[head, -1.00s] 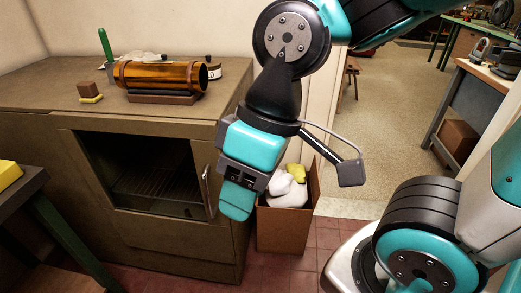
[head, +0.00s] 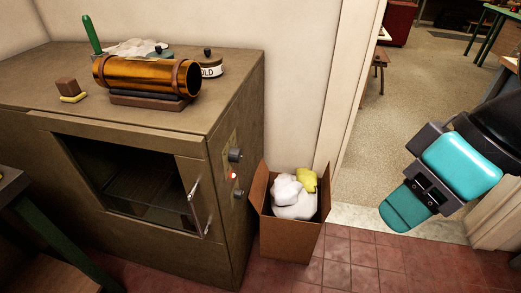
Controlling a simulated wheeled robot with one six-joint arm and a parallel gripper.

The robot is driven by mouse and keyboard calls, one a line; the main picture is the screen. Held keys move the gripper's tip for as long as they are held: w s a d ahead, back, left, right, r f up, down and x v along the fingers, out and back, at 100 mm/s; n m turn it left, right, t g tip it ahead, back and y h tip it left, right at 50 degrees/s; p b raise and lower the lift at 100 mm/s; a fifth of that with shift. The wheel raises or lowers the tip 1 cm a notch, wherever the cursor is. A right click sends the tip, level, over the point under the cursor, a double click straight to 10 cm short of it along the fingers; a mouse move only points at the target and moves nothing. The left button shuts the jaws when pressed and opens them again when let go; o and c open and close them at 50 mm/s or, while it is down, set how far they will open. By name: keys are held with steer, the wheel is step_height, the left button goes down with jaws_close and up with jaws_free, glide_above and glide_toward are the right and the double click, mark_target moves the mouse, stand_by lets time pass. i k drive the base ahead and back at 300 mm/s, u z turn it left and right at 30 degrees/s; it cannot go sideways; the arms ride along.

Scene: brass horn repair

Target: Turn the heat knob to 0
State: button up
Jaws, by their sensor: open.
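The brown oven cabinet (head: 130,240) stands at left, with its right side panel showing. Two small dark knobs are on that panel: an upper knob (head: 236,155) and a lower knob (head: 238,193). A small red light (head: 234,175) glows between them. I cannot tell which knob is for heat, and their markings are too small to read. My gripper (head: 406,207) is open at the right, well apart from the knobs, with the cardboard box between them in the picture. Only part of the gripper shows, and nothing is seen in it.
An open cardboard box (head: 285,238) with white and yellow cloths stands close to the cabinet's right side. An amber cylinder (head: 145,77) on a stand and a lidded tin (head: 208,65) are on the cabinet top. The red tiled floor (head: 350,262) in front is clear.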

mark_target(236, 154)
steer(key=i, duration=1)
steer(key=u, duration=2.95)
steer(key=k, duration=1.2)
steer(key=z, duration=1.9)
steer(key=i, duration=0.5)
